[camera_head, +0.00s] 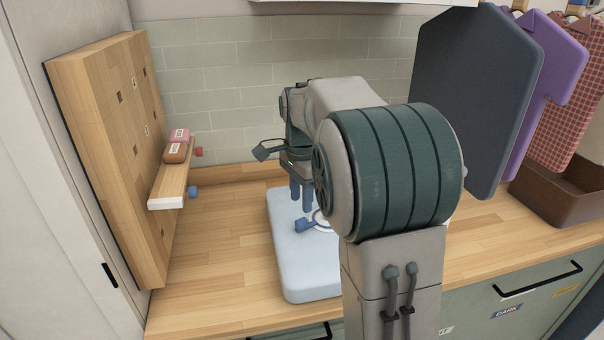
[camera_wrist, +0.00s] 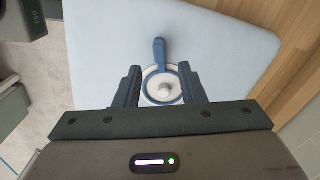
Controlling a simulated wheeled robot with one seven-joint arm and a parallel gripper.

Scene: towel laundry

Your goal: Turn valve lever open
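A valve with a blue lever (camera_head: 304,225) lies on a pale blue board (camera_head: 310,275) on the counter. In the wrist view the blue lever (camera_wrist: 159,50) points up the picture from a round white and blue valve body (camera_wrist: 163,88) with a pale centre knob. My gripper (camera_head: 301,200) is pointing down close above the valve. In the wrist view my gripper (camera_wrist: 160,72) is open, with one dark finger on each side of the valve body and nothing held. My arm hides part of the valve in the head view.
A wooden pegboard (camera_head: 100,140) with a small shelf (camera_head: 172,186) holding bars stands at left. Clothes, including a dark board-like garment (camera_head: 475,100), hang at right above a brown bin (camera_head: 565,190). The wooden counter (camera_head: 215,255) is clear between pegboard and blue board.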

